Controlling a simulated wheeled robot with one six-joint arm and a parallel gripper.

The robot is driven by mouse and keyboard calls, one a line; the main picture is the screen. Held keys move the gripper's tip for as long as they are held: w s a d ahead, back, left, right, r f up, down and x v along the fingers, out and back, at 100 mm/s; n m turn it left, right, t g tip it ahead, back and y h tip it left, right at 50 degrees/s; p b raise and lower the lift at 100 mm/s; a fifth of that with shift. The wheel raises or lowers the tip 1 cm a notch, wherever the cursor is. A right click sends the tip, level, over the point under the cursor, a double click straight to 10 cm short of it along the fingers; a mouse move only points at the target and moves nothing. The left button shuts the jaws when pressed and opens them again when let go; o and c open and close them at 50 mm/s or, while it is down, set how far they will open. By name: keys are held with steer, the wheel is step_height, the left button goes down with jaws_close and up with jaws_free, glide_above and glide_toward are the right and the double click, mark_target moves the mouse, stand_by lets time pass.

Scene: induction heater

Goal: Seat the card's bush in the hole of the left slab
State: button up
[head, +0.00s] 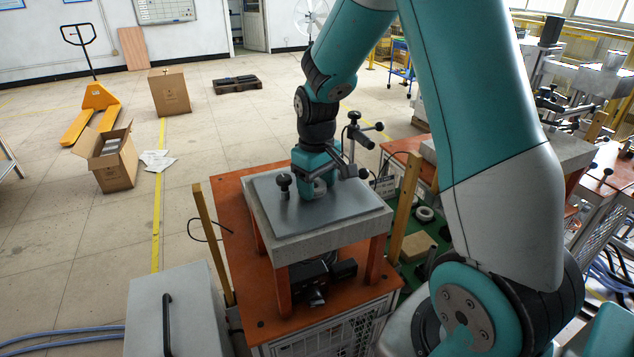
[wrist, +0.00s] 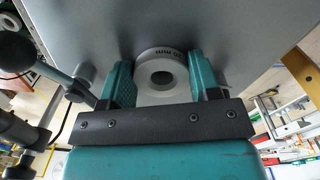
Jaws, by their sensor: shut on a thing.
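A pale grey ring-shaped bush (wrist: 150,88) with a round bore shows between my fingers in the wrist view. Dark print, upside down, runs along its rim. My gripper (wrist: 162,76) is shut on it from both sides. In the head view my gripper (head: 318,172) points down over the left slab (head: 345,226), with the bush (head: 320,188) low at the slab's top plate. The hole is hidden, and I cannot tell how deep the bush sits. A small white card (head: 384,186) stands to the right behind the slab; its print is too small to read.
A black-knobbed pin (head: 284,187) stands on the slab left of my gripper. A clamp post with black knobs (head: 352,140) rises close behind it on the right. The slab stands on orange legs on an orange table (head: 232,208). Another grey slab (head: 570,150) is at right.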

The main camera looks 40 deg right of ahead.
steer(key=o, duration=1.1)
step_height(320, 180, up, 18)
steer(key=b, duration=0.2)
steer(key=shift+f+b, duration=0.25)
steer(key=shift+b, duration=0.05)
steer(key=s+a+f+n+y, duration=0.2)
steer(key=s+a+f+n, duration=0.1)
steer(key=s+a, duration=0.7)
steer(key=s+a+f+n+y+b, duration=0.1)
steer(key=s+a+f, duration=0.4)
steer(key=s+a, duration=0.6)
steer(key=shift+s+a+n+y+b, duration=0.15)
steer(key=shift+a+n+y+b, duration=0.15)
steer(key=shift+a+n+y, duration=0.45)
